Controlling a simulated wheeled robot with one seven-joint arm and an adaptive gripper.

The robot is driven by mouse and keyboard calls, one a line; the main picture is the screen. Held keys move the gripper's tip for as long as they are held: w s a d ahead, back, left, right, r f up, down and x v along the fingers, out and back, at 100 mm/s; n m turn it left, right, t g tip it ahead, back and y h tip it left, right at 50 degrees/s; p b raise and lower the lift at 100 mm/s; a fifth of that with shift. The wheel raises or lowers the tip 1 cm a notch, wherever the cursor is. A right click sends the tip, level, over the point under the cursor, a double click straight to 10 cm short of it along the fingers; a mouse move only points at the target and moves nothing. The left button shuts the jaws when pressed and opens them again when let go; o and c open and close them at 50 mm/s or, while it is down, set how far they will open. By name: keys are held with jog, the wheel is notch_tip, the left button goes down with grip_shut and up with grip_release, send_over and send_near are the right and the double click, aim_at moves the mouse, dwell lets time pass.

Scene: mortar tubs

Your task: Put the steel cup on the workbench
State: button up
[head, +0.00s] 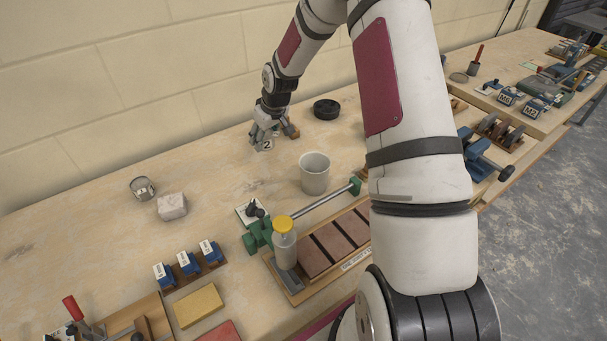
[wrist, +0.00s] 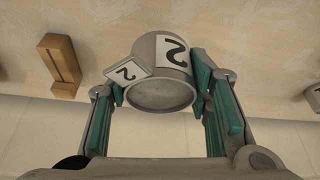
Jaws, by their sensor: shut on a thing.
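The steel cup (wrist: 161,94) is a grey round vessel with a white label bearing a 2. In the wrist view it sits between the two fingers of my gripper (wrist: 163,98), which is shut on it. In the head view my gripper (head: 268,137) is low over the back of the workbench (head: 95,225), near the wall, and mostly hides the cup. A small white card with a 2 (wrist: 127,71) stands tilted against or close beside the cup. I cannot tell whether the cup touches the bench top.
A brown block (head: 293,131) is beside the gripper, and a black ring-shaped dish (head: 326,109) lies behind it. A pale tub (head: 314,174) stands in front. A small metal can (head: 142,188) and a grey block (head: 172,206) are to the left. Bench between them is clear.

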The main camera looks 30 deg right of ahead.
jog(key=shift+w+d+f, duration=0.1)
jog(key=shift+w+d, duration=0.2)
jog(key=shift+d, duration=0.35)
jog(key=b, duration=0.6)
send_over(218, 159)
jog(key=s, duration=0.1)
jog(key=shift+d+f, duration=0.2)
jog(key=shift+f, duration=0.65)
jog(key=shift+a+f+b, duration=0.1)
jog(key=shift+f+b, duration=0.45)
jog(key=shift+f, duration=1.15)
jog(key=shift+f, duration=0.1)
jog(key=o, duration=1.4)
jog(key=shift+s+f, duration=0.1)
jog(key=shift+r, duration=0.35)
jog(key=v, duration=1.1)
jog(key=shift+s+r, duration=0.25)
jog(key=shift+r, duration=0.1)
